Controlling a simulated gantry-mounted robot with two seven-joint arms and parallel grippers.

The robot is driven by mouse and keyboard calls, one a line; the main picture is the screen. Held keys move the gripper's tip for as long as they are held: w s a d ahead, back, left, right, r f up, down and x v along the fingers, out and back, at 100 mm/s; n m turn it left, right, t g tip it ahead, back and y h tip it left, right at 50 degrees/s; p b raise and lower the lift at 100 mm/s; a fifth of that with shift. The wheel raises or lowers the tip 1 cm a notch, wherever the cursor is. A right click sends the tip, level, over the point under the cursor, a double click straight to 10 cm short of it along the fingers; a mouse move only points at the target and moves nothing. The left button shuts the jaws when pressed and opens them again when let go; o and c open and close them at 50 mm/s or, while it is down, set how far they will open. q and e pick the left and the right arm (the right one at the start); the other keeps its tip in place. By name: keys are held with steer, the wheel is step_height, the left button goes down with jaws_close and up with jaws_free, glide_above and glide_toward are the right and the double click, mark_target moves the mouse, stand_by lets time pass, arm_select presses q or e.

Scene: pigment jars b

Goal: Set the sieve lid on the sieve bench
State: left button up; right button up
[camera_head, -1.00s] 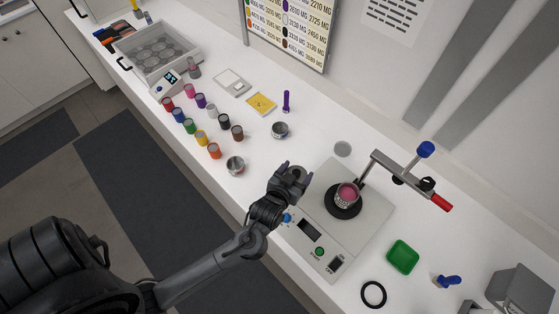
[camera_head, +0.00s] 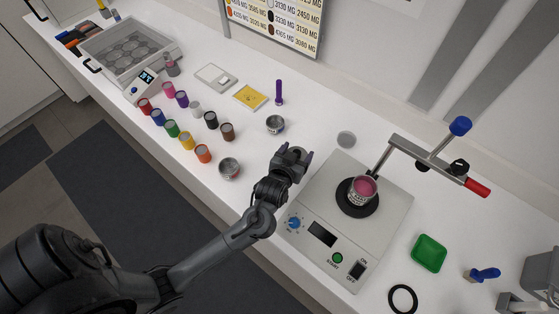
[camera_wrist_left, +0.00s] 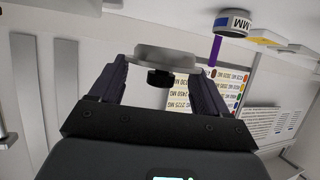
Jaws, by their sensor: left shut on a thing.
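My left gripper (camera_head: 294,153) is above the white counter, left of the shaker. In the left wrist view it is shut on a grey disc with a black knob (camera_wrist_left: 163,58), which looks like the sieve lid. The disc is held between the fingertips. In the head view the lid is hard to make out. A flat grey disc (camera_head: 346,139) lies on the counter behind the shaker; I cannot tell whether it marks the sieve bench. The shaker (camera_head: 322,207) carries a sieve cup with pink powder (camera_head: 364,188) on a dark round plate. My right gripper is not in view.
A clamp arm with a red handle (camera_head: 477,187) stands over the shaker's back right. Several coloured jars, a metal tin (camera_head: 229,169) and another tin (camera_head: 275,124) stand to the left. A green tray (camera_head: 429,253) and black ring (camera_head: 403,299) lie to the right.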

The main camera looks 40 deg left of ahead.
arm_select(q)
steer(key=shift+s+a+f, duration=0.3)
steer(key=shift+a+f, duration=0.6)
steer(key=shift+f, duration=0.3)
steer(key=shift+s+a+f, duration=0.35)
steer(key=shift+a+f, duration=0.5)
steer(key=shift+f, duration=0.3)
steer(key=shift+s+a+f, duration=0.3)
steer(key=shift+a+f, duration=0.6)
steer(key=shift+f, duration=0.4)
steer(key=shift+f, duration=0.1)
